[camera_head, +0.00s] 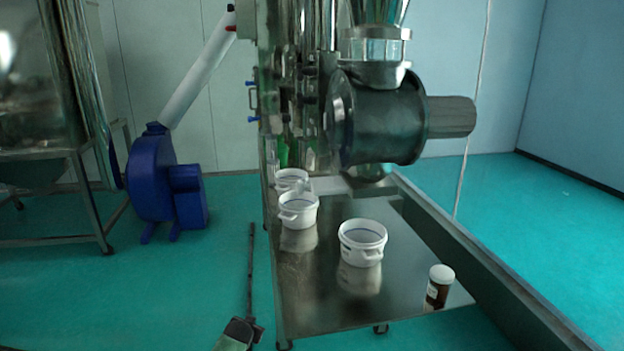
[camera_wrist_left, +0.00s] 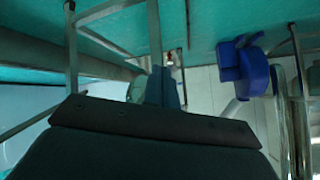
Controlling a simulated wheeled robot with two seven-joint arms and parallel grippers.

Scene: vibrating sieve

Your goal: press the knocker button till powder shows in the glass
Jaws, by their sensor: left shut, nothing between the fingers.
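My left gripper (camera_wrist_left: 166,88) shows in the left wrist view, its narrow fingers shut with nothing between them. A small red and pale spot is just past the fingertips, too small to identify. I cannot make out the knocker button in either view. In the head view the sieve machine stands at centre. Its dark drum (camera_head: 378,118) lies on its side, below a clear glass-like section (camera_head: 376,48) under a metal cone. I cannot tell whether any powder shows in that section.
A steel table (camera_head: 330,305) carries white buckets (camera_head: 362,243) and a brown bottle (camera_head: 439,287). A blue blower (camera_head: 155,180) with a white pipe (camera_head: 200,72) stands left. Green floor is open at left.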

